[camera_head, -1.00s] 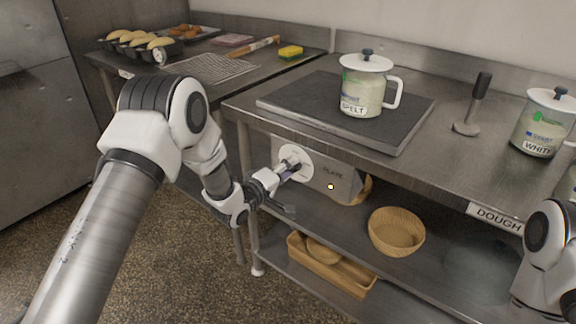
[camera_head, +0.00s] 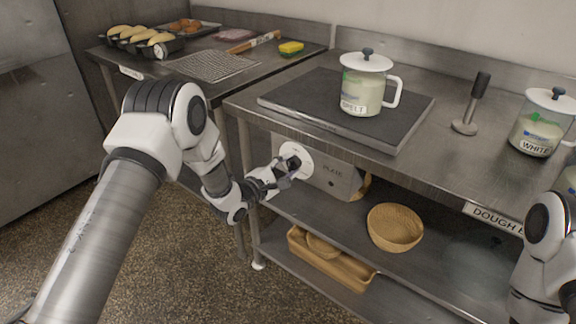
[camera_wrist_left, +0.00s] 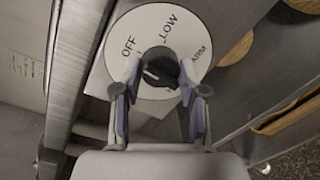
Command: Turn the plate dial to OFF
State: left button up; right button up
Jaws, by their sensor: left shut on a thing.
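The plate dial (camera_head: 294,160) is a round white disc on the front of a grey box under the bench edge, with PLATE written beside it. In the left wrist view the white disc (camera_wrist_left: 128,30) reads OFF, LOW and WARM around a black knob (camera_wrist_left: 160,66). My left gripper (camera_head: 287,167) is at the dial. In the wrist view its two fingers (camera_wrist_left: 158,84) are shut on the knob from both sides. I cannot tell which mark the knob points to. A small lamp (camera_head: 331,184) on the box is dark. My right gripper is out of view.
Above the dial, a dark hot plate (camera_head: 290,101) on the bench carries a SPELT jar (camera_head: 362,90). A masher-like tool (camera_head: 472,105) and a WHITE jar (camera_head: 540,125) stand to the right. Baskets (camera_head: 395,227) sit on the shelves below.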

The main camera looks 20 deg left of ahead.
pick_arm(q)
jog(key=shift+n, duration=0.5)
jog(key=o, duration=1.1)
jog(key=shift+o, duration=0.2)
jog(key=shift+s, duration=0.1)
jog(key=v, duration=1.1)
jog(key=shift+s+a, duration=0.2)
jog(key=shift+s, duration=0.15)
